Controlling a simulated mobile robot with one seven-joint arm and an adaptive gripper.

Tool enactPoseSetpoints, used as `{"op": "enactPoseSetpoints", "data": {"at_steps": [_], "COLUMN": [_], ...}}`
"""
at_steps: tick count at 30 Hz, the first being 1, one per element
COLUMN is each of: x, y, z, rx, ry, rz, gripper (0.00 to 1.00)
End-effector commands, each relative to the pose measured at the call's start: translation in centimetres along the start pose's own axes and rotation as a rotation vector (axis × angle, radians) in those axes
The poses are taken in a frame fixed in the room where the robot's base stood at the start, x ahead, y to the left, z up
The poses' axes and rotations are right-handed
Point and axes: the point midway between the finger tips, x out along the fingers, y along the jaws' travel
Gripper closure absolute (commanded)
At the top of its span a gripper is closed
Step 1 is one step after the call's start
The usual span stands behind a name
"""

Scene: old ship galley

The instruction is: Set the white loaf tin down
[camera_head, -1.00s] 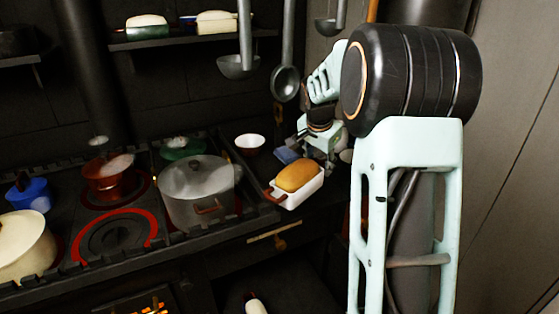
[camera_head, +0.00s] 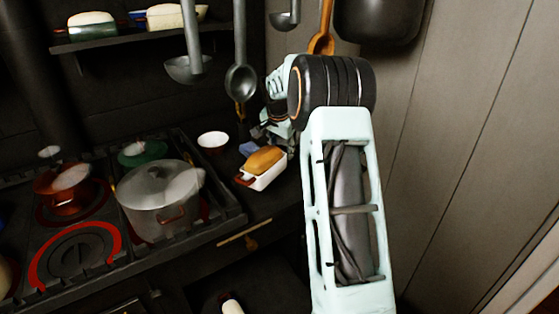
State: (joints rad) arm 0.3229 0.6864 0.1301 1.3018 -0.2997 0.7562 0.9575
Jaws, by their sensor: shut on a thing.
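The white loaf tin (camera_head: 264,180) holds a golden-brown loaf (camera_head: 265,160) and has a reddish-brown handle at its near left end. It appears upright at the dark counter right of the stove; I cannot tell whether its base touches the counter. My gripper (camera_head: 284,150) is at the tin's far right side, shut on it. The fingertips are mostly hidden behind the tin and by my own arm.
A small white-rimmed bowl (camera_head: 212,141) and a blue item (camera_head: 249,149) are close behind the tin. A large grey pot (camera_head: 160,202) stands on the stove to the left. Ladles (camera_head: 241,80) hang above. A pale panelled wall (camera_head: 470,130) is at right.

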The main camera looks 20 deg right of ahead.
Motion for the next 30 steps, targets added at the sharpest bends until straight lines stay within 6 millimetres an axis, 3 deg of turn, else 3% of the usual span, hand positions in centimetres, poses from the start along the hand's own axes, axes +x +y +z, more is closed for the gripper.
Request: {"op": "enactPoseSetpoints", "data": {"at_steps": [9,21,26,30], "x": [5.4,7.8,10.0,10.4], "y": [-1.5,-2.1,-1.5,-1.5], "z": [-1.0,-1.4,-0.3,-0.2], "rx": [0.001,0.001,0.000,0.001], "ry": [0.000,0.001,-0.001,0.002], "rz": [0.000,-0.001,0.001,-0.002], "gripper": [1.00,1.00,1.00,1.00]}}
